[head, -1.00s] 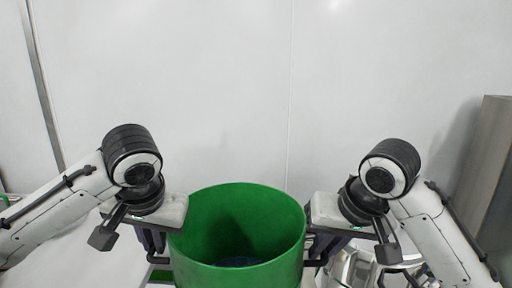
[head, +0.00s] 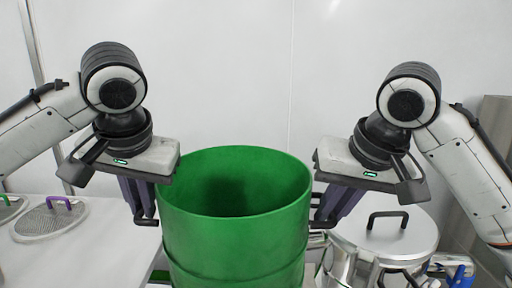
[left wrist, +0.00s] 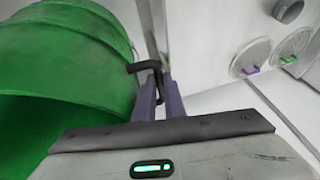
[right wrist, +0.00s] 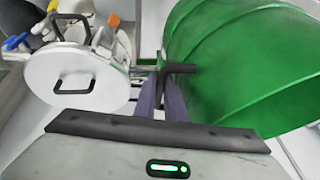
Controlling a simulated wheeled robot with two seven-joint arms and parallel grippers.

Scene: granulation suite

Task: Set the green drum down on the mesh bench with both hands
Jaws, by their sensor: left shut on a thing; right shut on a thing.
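The green drum (head: 235,235) is upright and open-topped in the middle of the head view; its base is cut off by the frame edge. My left gripper (head: 147,218) is shut on the drum's left black handle, which shows in the left wrist view (left wrist: 143,67). My right gripper (head: 324,220) is shut on the right black handle, seen in the right wrist view (right wrist: 182,68). A white bench (head: 85,255) at left carries round mesh discs, one with a purple handle (head: 50,222). The drum is to the right of this bench's visible edge. What lies under the drum is hidden.
A steel vessel with a handled lid (head: 385,235) stands close to the right of the drum, below my right arm. Blue parts (head: 458,272) show beside it. A grey cabinet (head: 495,150) is at far right. A plain white wall (head: 220,70) is behind.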

